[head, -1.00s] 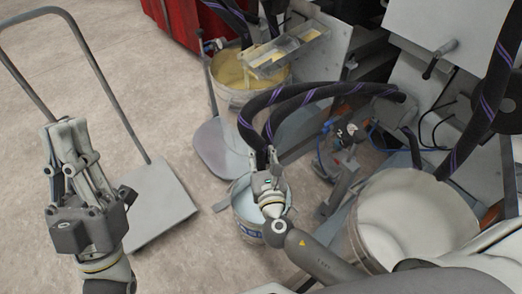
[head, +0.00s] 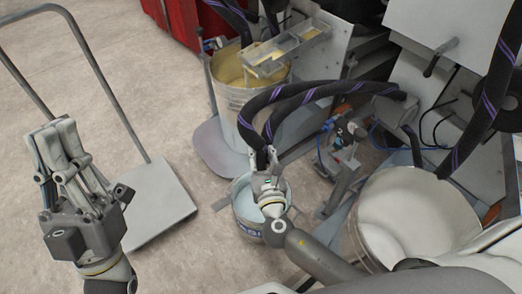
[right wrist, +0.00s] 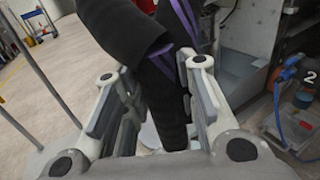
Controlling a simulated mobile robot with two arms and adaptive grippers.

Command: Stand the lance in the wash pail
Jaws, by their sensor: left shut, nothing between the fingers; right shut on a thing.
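The lance, dark like its black and purple hose (head: 250,118), is in my right gripper (head: 264,154), which is shut on it above the wash pail. In the right wrist view the black length (right wrist: 163,100) runs down between the fingers of my right gripper (right wrist: 160,72). The wash pail (head: 249,229), light with a blue label, stands on the floor below and around that gripper in the picture. The lance's lower end is hidden, so I cannot tell whether it is inside the pail. My left gripper (head: 53,132) is shut and empty, raised at the left.
A pail of yellowish liquid (head: 228,100) stands at the back below a metal trough (head: 285,52). A large white-filled drum (head: 352,232) is at the right by the machine. A flat trolley (head: 165,205) with a tall handle stands left. Open floor lies between.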

